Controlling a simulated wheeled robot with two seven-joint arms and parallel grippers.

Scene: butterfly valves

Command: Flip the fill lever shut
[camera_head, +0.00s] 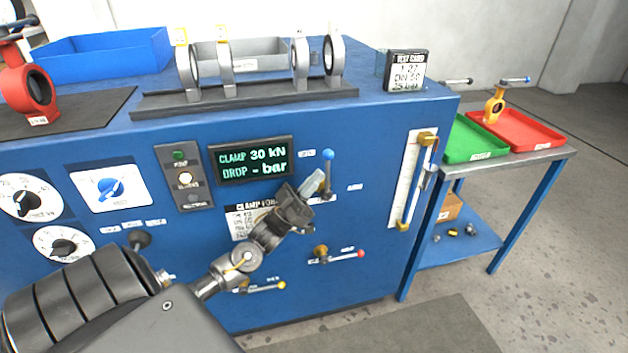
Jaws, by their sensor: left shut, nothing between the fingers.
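A lever with a blue knob (328,155) stands upright on the front of the blue test bench; it appears to be the fill lever, but its small label is too small to read. My left gripper (316,180) reaches across the panel from the lower left. Its fingers are shut and empty, with the tips just left of the blue-knobbed lever's stem. I cannot tell whether they touch it. The gripper hides part of the lever's base and the clamp force plate (240,222). My right gripper is not in view.
A red-tipped lever (360,254) and a yellow-tipped lever (282,285) lie sideways lower on the panel. The display (250,160) reads clamp 30 kN, drop - bar. A gauge tube (411,190) is at right. A side table holds green (459,153) and red trays (540,135).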

